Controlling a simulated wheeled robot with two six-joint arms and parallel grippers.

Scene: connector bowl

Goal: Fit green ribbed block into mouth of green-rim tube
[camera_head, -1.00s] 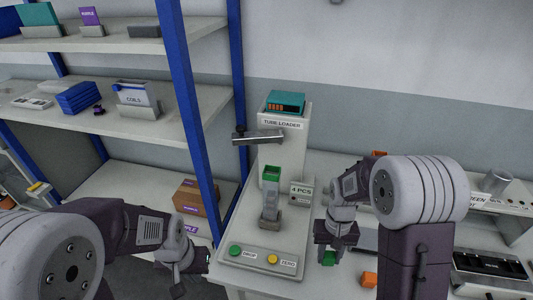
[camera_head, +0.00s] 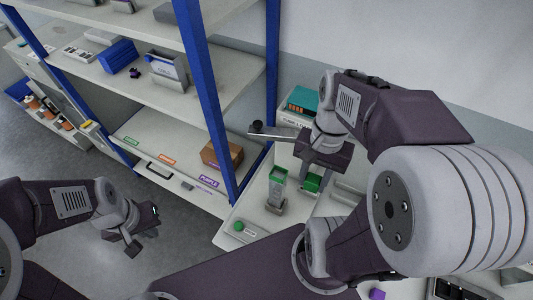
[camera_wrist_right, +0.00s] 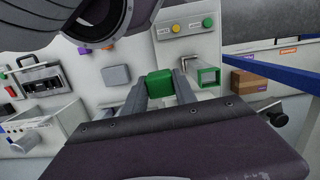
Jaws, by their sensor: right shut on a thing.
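The green ribbed block (camera_head: 313,183) is clamped between the fingers of my right gripper (camera_head: 315,178). The right wrist view shows the block (camera_wrist_right: 160,87) with a finger on each side. The green-rim tube (camera_head: 278,188) stands upright in its grey holder on the loader. Its square mouth (camera_wrist_right: 208,77) shows beside the block in the right wrist view. The block is just right of the tube in the head view, apart from it, near rim height. My left gripper (camera_head: 143,232) hangs away at the left, over the floor; its jaw opening is unclear.
The tube loader tower with a teal display (camera_head: 302,99) stands behind. Its dark lever arm (camera_head: 275,132) reaches left near my right gripper. A green button (camera_head: 239,226) sits in front of the tube. A blue shelf post (camera_head: 201,110) rises to the left.

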